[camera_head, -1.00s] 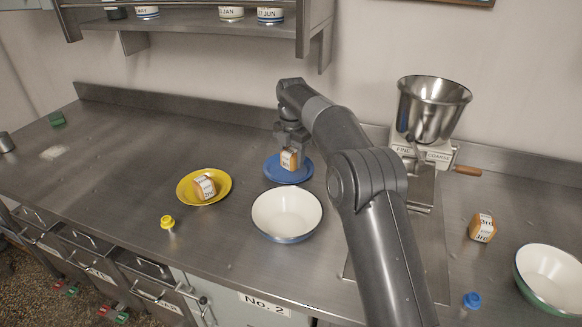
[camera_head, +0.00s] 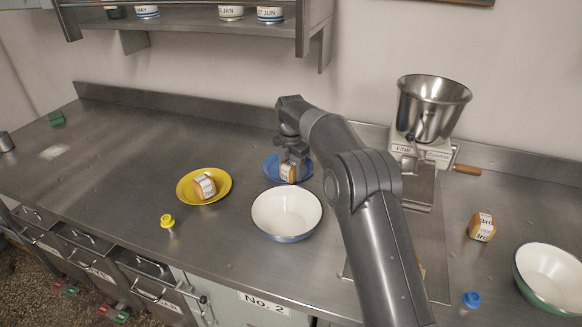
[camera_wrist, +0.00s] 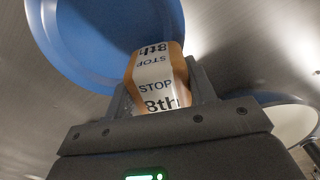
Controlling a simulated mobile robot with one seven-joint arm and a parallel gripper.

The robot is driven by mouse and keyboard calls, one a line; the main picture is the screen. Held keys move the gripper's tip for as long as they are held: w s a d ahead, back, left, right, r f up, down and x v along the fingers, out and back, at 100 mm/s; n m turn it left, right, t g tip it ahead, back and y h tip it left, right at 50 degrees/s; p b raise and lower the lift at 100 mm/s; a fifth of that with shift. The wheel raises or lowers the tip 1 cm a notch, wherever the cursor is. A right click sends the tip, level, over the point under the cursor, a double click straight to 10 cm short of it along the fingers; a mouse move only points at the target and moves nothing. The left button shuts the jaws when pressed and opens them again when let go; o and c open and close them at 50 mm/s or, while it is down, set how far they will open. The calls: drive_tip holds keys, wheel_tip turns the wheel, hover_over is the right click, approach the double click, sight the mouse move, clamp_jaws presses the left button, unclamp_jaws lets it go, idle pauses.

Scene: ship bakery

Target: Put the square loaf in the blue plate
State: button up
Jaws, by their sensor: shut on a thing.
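My gripper (camera_head: 290,165) is shut on a small loaf (camera_head: 288,173) with an orange-brown crust and a white printed band. The loaf also shows between the fingers in the wrist view (camera_wrist: 158,80), where the band reads "STOP" and "8th". The blue plate (camera_head: 271,170) lies on the counter under the gripper and loaf, and its rim shows in the wrist view (camera_wrist: 60,45). The loaf is over the near part of the plate; I cannot tell whether it touches it. The arm and gripper hide part of the plate.
A white bowl (camera_head: 286,212) stands just in front of the blue plate. A yellow plate (camera_head: 186,187) with another banded loaf (camera_head: 204,185) is to the left. A metal grinder (camera_head: 430,115), another loaf (camera_head: 482,227) and a green bowl (camera_head: 530,284) are to the right.

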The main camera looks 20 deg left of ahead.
sight(291, 163)
drive_tip(key=o, duration=1)
wheel_tip(291, 163, up, 8)
drive_tip(key=shift+r, duration=0.25)
